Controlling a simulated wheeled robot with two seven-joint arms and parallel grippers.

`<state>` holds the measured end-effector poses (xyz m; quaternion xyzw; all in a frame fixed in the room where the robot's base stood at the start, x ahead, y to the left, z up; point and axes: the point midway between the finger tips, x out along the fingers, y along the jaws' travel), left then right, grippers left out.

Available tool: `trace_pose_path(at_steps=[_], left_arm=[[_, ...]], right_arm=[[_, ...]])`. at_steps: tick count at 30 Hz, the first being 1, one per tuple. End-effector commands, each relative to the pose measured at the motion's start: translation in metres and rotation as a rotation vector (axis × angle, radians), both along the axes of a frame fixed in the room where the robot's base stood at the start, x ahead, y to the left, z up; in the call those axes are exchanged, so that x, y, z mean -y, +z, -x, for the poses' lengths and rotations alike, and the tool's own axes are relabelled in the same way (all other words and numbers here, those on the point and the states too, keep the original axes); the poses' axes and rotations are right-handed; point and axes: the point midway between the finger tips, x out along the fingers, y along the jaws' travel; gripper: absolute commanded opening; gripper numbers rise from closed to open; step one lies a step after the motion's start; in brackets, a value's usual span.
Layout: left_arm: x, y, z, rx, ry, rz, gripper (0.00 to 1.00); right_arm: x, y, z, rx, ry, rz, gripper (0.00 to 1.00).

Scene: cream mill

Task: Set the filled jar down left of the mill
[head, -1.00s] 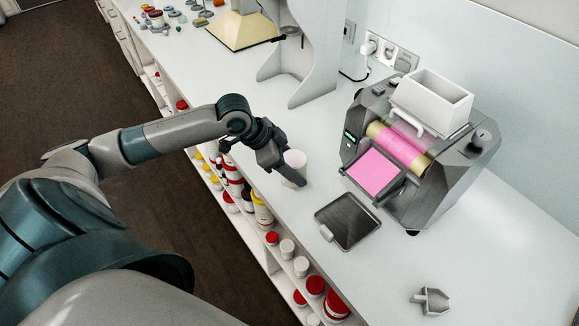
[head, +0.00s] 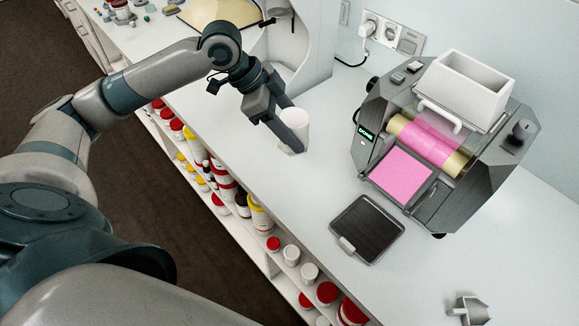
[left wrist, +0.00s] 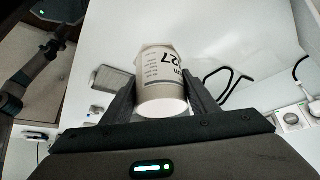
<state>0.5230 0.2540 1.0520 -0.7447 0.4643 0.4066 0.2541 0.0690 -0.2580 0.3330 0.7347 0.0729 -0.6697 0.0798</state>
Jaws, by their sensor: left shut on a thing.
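The jar (head: 296,128) is a small pale cup with a whitish top. It is held between the fingers of my left gripper (head: 290,130), which is shut on it. In the left wrist view the jar (left wrist: 162,75) shows a dark printed label with "27", between both fingers of the gripper (left wrist: 162,100). The grey mill (head: 440,150), with pink rollers, a pink front plate and a white hopper, stands to the right of the jar in the head view, with clear counter between. I cannot tell whether the jar touches the counter. My right gripper is not in view.
A dark tray (head: 368,230) lies on the white counter in front of the mill. A pale stand (head: 306,50) rises behind the jar. Wall sockets (head: 392,34) with a plugged cable are at the back. Shelves below the counter's front edge hold several lidded pots (head: 228,170).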

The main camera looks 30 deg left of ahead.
Motion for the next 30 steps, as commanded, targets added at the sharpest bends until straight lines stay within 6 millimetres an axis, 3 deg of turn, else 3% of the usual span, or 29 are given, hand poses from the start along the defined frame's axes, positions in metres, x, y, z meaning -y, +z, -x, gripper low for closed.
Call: trace_pose_path(at_steps=[13,24,30], left_arm=[[0.0,-0.005,0.0,-0.002,-0.001,0.001,0.32],[0.0,-0.055,0.001,-0.003,-0.001,0.0,0.32],[0.0,-0.063,0.0,0.0,0.0,0.001,0.32]], right_arm=[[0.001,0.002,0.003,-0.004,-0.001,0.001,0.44],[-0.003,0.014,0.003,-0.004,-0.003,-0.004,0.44],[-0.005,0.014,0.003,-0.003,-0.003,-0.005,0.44]])
